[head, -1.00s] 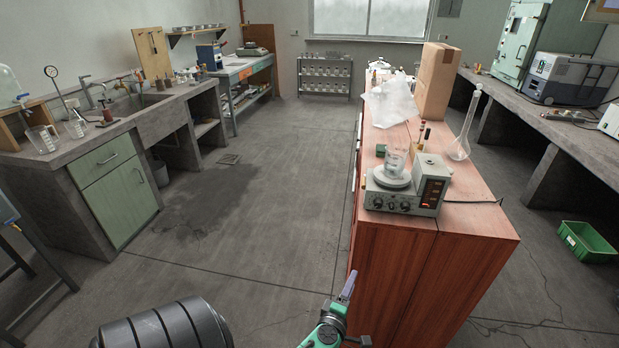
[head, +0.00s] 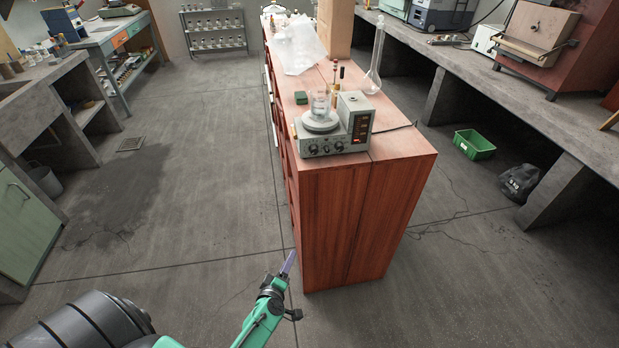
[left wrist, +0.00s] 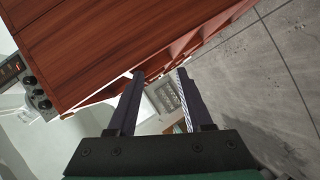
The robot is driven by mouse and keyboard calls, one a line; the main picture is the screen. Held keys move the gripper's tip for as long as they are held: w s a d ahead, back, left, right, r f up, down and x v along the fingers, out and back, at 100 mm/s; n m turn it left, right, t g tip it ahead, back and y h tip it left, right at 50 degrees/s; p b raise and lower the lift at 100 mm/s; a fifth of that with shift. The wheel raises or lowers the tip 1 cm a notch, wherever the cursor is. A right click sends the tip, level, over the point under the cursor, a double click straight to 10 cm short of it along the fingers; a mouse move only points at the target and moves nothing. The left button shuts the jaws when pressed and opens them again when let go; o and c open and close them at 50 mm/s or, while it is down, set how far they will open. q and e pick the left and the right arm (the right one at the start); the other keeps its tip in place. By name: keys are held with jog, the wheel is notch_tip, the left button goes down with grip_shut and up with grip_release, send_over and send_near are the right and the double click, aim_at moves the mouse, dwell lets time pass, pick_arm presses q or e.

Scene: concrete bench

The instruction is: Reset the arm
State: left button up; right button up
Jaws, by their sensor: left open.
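My left gripper (head: 288,264) is in the lower middle of the head view, in front of the left edge of the wooden cabinet (head: 345,220) and below its top. In the left wrist view its two fingers (left wrist: 160,85) stand apart with nothing between them, and the cabinet's red-brown side (left wrist: 110,45) lies just beyond them. The left arm is green and comes in from the lower left. My right gripper is not in view.
A hot plate stirrer (head: 335,130) with a glass beaker (head: 320,100) stands at the cabinet's near end. A tall flask (head: 373,70) stands behind it. A green crate (head: 474,144) and a black bag (head: 519,183) lie right. The floor (head: 190,190) left of the cabinet is clear.

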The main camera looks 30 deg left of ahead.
pick_arm(q)
jog(key=s+d+f+m+g+h, duration=0.2)
jog(key=s+f+m, duration=0.25)
jog(key=f, duration=0.25)
jog(key=s+d+f+m+g+h, duration=0.1)
jog(key=s+d+f+m+g, duration=0.1)
jog(key=s+f+m+g, duration=0.3)
jog(key=s+a+f+m+g, duration=0.2)
jog(key=s+f, duration=0.4)
jog(key=s, duration=0.5)
jog(key=s+a+f+m+g, duration=0.2)
jog(key=s+f+m+g, duration=0.2)
jog(key=s+m, duration=0.3)
jog(key=s+f, duration=0.1)
jog(key=s, duration=0.3)
jog(key=shift+s+f, duration=0.35)
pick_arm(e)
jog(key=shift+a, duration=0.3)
